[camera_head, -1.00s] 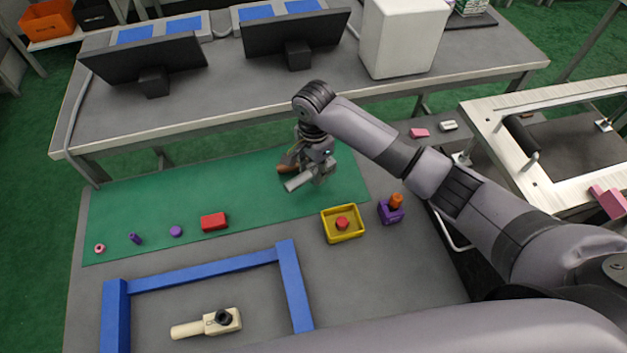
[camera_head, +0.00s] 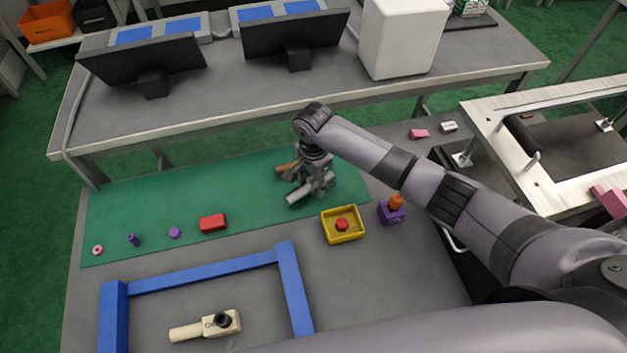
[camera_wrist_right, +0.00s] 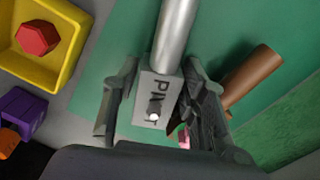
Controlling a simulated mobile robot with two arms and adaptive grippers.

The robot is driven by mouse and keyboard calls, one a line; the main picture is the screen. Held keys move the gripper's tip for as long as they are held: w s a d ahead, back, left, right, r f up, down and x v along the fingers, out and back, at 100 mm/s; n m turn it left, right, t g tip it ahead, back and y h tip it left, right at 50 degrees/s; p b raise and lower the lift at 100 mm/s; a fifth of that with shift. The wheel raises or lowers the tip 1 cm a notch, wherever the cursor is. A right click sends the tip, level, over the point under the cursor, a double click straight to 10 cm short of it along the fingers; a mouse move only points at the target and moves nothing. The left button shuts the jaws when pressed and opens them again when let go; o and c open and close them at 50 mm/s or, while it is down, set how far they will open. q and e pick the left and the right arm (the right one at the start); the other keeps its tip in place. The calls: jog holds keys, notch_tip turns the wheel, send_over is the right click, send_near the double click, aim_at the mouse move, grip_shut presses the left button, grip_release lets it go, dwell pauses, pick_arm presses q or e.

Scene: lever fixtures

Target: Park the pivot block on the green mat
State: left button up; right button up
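The pivot block (camera_wrist_right: 157,98) is grey with dark lettering and a silver cylinder (camera_wrist_right: 175,35) sticking out from it. In the head view the silver cylinder (camera_head: 299,197) points down-left at my right gripper (camera_head: 312,188). The right wrist view shows my right gripper's fingers (camera_wrist_right: 160,95) on both sides of the block, closed on it. The block is over the right part of the green mat (camera_head: 150,205), low and close to its surface; I cannot tell whether it touches. My left gripper is not in view.
A brown cylinder (camera_head: 287,167) lies just behind the gripper. A red block (camera_head: 212,223) and small purple and pink pieces lie along the mat's front. A yellow tray (camera_head: 343,238) with a red piece, a purple block (camera_head: 391,212) and a blue frame (camera_head: 290,290) around a beige part are nearer.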

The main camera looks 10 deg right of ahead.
aim_at(313, 182)
notch_tip(313, 182, up, 12)
jog(key=p, duration=0.1)
jog(key=shift+r, duration=0.2)
dwell(0.4)
jog(key=shift+s+f, duration=0.1)
dwell(0.5)
